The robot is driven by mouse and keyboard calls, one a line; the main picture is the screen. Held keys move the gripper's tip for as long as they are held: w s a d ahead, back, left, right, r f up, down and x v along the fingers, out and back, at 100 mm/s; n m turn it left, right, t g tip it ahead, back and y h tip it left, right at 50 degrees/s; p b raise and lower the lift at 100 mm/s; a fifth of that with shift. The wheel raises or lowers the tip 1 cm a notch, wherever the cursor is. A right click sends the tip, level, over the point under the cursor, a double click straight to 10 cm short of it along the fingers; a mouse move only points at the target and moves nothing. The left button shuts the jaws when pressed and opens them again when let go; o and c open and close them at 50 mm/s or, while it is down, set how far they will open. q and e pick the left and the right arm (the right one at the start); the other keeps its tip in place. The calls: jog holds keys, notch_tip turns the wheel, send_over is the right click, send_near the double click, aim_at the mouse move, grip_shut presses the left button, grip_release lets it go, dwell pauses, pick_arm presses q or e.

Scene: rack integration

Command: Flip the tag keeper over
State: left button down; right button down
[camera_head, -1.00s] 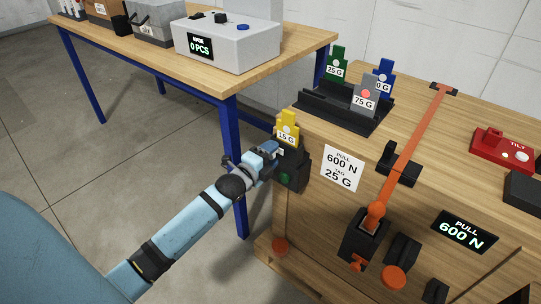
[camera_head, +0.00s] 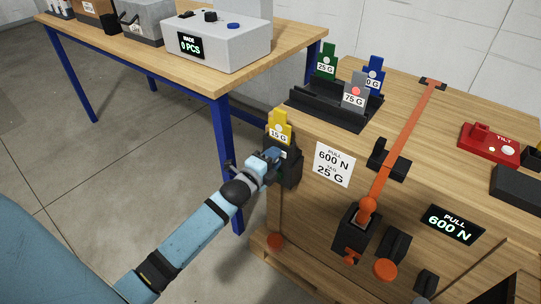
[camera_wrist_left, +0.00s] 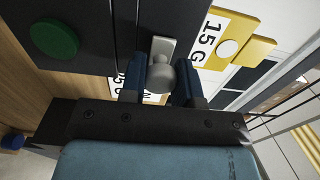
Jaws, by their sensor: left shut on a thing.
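The tag keeper (camera_wrist_left: 160,62) is a small grey piece with a round knob, seen in the left wrist view. It lies against a black tag holder (camera_wrist_left: 80,18) on the wooden bench's left corner; the holder also shows in the head view (camera_head: 290,174). My left gripper (camera_head: 271,157) is at the holder's front, its two blue fingers (camera_wrist_left: 159,84) shut on the keeper's knob. A yellow 15 G tag (camera_head: 279,124) stands upright in the holder. In the head view my gripper hides the keeper. My right gripper is not in view.
A black rack (camera_head: 318,108) with green, grey and blue tags stands on the bench. A green button (camera_wrist_left: 54,39) sits on the holder. Another table (camera_head: 250,77) stands behind at left.

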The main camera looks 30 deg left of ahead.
pick_arm(q)
jog(key=c, duration=0.8)
grip_release()
jog(key=shift+d, duration=0.25)
jog(key=shift+c, duration=0.2)
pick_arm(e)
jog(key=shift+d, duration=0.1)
pick_arm(q)
jog(key=shift+s+a, duration=0.1)
jog(key=shift+s, duration=0.15)
jog(key=s+a+p, duration=0.1)
jog(key=s+p, duration=0.1)
jog(key=s, duration=1.1)
jog(key=shift+s, duration=0.15)
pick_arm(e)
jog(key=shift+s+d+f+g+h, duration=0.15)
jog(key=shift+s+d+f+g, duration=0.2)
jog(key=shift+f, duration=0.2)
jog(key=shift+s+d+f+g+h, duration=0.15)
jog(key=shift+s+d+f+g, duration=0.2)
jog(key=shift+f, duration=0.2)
